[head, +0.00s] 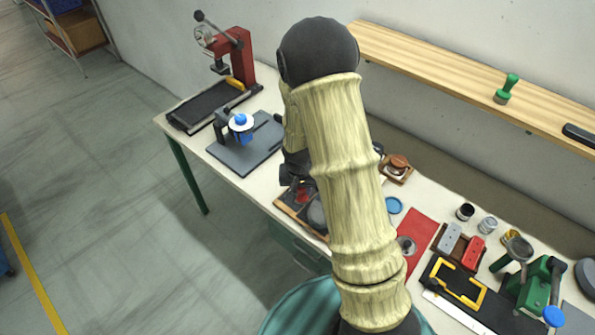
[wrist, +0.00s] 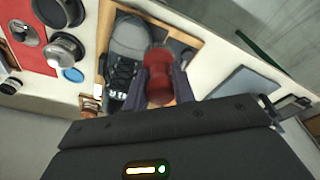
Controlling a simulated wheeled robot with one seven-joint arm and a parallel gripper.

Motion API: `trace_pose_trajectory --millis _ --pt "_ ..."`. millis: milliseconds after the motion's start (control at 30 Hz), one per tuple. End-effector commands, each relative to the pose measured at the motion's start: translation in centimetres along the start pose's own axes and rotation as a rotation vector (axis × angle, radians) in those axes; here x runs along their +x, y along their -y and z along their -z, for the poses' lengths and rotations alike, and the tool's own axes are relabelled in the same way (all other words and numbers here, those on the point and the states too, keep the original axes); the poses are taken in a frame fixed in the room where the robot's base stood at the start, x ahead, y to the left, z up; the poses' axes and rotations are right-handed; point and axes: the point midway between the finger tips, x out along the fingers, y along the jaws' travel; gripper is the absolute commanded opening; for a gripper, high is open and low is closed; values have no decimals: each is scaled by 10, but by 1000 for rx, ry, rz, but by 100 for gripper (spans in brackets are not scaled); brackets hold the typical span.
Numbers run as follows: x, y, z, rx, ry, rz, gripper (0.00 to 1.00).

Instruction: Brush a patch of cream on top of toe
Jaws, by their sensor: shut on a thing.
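My gripper (wrist: 160,72) is shut on a red handled tool (wrist: 159,88), held upright between the two fingers in the wrist view. Its lower end is hidden, so bristles or cream on it cannot be seen. The dark shoe (wrist: 122,74) lies left of the tool, with a grey toe (wrist: 130,38) and black laces. The shoe lies in a wood-rimmed tray (wrist: 104,42). In the head view, my arm covers much of the tray (head: 285,206), and red (head: 302,196) shows there below my gripper. I cannot tell whether the tool touches the shoe. No cream patch is clear on the toe.
A blue disc (head: 394,205), a brown-topped jar (head: 398,163) on a wooden stand and a red mat (head: 424,226) are right of the tray. A dark board (head: 245,150) with a blue-topped device and a red press (head: 236,50) stand left. A wooden shelf (head: 450,70) runs along the wall.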

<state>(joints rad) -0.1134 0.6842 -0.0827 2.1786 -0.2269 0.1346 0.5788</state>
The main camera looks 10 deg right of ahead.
Motion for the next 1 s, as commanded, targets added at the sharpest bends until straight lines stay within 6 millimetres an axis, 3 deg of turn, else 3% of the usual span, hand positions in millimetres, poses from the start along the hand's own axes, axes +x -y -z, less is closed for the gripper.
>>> trace_pose_trajectory --millis 467,1000 --pt "0 -1 0 8 -1 -1 3" --pt "44 -10 8 9 -1 0 3"
